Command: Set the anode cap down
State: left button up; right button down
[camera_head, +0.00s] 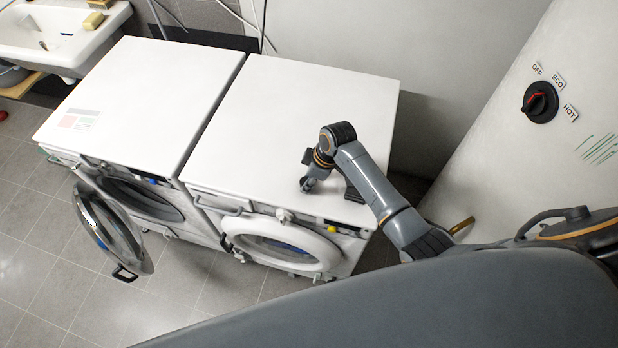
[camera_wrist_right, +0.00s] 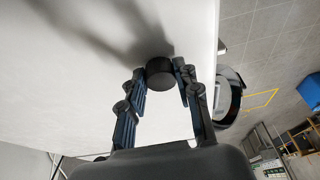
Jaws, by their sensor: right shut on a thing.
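The anode cap (camera_wrist_right: 160,73), a short black cylinder, sits between the fingertips of my right gripper (camera_wrist_right: 167,80) in the wrist view. The fingers are shut on its sides. In the head view my right gripper (camera_head: 308,184) is low over the white top of the right washing machine (camera_head: 290,100), near its front part. The cap is hard to make out there. A broad shadow falls on the white top beside the cap in the wrist view. I cannot tell whether the cap touches the top. My left gripper is not in view.
A second washing machine (camera_head: 145,90) stands to the left, its round door (camera_head: 112,228) open. A white tank with a black dial (camera_head: 540,102) rises at the right. A sink (camera_head: 60,40) is at the back left. Much of both machine tops is clear.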

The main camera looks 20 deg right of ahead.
jog(key=shift+f, duration=0.3)
jog(key=shift+f, duration=0.15)
jog(key=c, duration=1)
grip_release()
jog(key=shift+o, duration=0.2)
jog(key=b+v, duration=0.1)
jog(key=v, duration=1.1)
jog(key=shift+s, duration=0.1)
